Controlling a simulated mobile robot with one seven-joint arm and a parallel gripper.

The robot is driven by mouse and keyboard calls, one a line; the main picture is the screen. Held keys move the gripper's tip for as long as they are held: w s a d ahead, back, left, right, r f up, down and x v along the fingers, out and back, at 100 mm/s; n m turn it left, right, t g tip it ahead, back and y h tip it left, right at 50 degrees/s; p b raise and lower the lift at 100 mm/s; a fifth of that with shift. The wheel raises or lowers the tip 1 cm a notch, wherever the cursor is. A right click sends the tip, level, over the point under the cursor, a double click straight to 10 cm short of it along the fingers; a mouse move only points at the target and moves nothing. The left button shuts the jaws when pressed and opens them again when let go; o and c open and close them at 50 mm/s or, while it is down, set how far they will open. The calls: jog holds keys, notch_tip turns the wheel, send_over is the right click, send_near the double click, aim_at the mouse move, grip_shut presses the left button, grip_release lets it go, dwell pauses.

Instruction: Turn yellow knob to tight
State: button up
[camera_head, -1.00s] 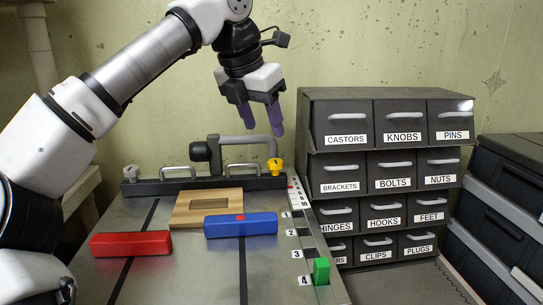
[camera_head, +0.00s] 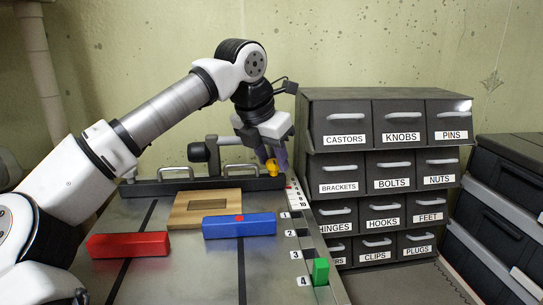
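The yellow knob (camera_head: 271,168) sits at the right end of the black fence at the back of the grey metal table. The fingers partly hide the knob. I cannot tell whether they touch it or are closed on it. No label for tight is readable near the knob; a numbered scale (camera_head: 295,195) runs along the table's right edge.
A wooden block with a rectangular recess (camera_head: 180,218), a blue bar (camera_head: 239,226) and a red bar (camera_head: 128,245) lie on the table. A green block (camera_head: 320,271) stands at mark 4. A labelled drawer cabinet (camera_head: 392,148) stands close to the right of my gripper.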

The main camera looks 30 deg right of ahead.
jog(key=c, duration=0.6)
jog(key=shift+r+p, duration=0.1)
jog(key=shift+p, duration=0.25)
jog(key=m+p, duration=0.1)
jog(key=p, duration=0.1)
jog(key=m+g+p, duration=0.1)
jog(key=m+p, duration=0.1)
jog(key=shift+w+r+m, duration=0.15)
jog(key=shift+r+m, duration=0.05)
jog(key=shift+m, duration=0.1)
jog(key=m+g+p, duration=0.2)
jog(key=m+p, duration=0.3)
jog(key=shift+w+p, duration=0.15)
jog(key=shift+p, duration=0.15)
jog(key=m+g+p, duration=0.1)
jog(key=m+p, duration=0.1)
jog(key=m, duration=0.1)
jog(key=m+g+y+p, duration=0.1)
jog(key=m+p, duration=0.1)
jog(key=shift+w+d+f+m+y, duration=0.1)
jog(key=shift+w+d+m+y, duration=0.05)
jog(key=shift+m+y, duration=0.2)
jog(key=m+y+p, duration=0.1)
jog(key=m, duration=0.1)
jog(key=m+y+p, duration=0.1)
jog(key=m+p, duration=0.1)
jog(key=m, duration=0.1)
jog(key=shift+w+d+f+m+g, duration=0.15)
jog(key=shift+m+g, duration=0.1)
jog(key=shift+g, duration=0.15)
